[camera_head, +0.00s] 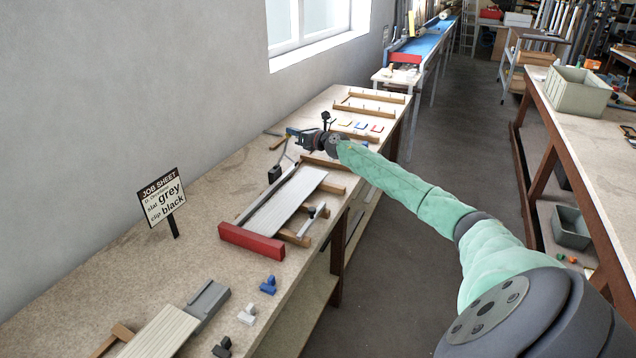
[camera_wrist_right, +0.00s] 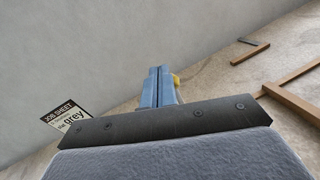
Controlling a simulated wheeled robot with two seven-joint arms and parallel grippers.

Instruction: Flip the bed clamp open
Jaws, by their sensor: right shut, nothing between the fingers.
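The assembly bed on the bench holds a pale slat (camera_head: 283,205) on wooden cross pieces, with a red block (camera_head: 252,239) across its near end. A small black and grey fitting (camera_head: 312,211) sits at the bed's right side. A black block (camera_head: 274,174) with a thin grey rod stands at its left. I cannot tell for sure which is the bed clamp. My right gripper (camera_head: 292,131) is beyond the black block, above the bench. Its blue fingers are shut and empty, also in the right wrist view (camera_wrist_right: 158,85). My left gripper is not in view.
A job sheet sign (camera_head: 162,198) stands left of the bed, near the wall. Blue (camera_head: 268,285) and white (camera_head: 247,314) clips lie in front. A wooden rack (camera_head: 370,104) and coloured pieces lie at the far end. A yellow item (camera_wrist_right: 177,80) shows behind my fingers.

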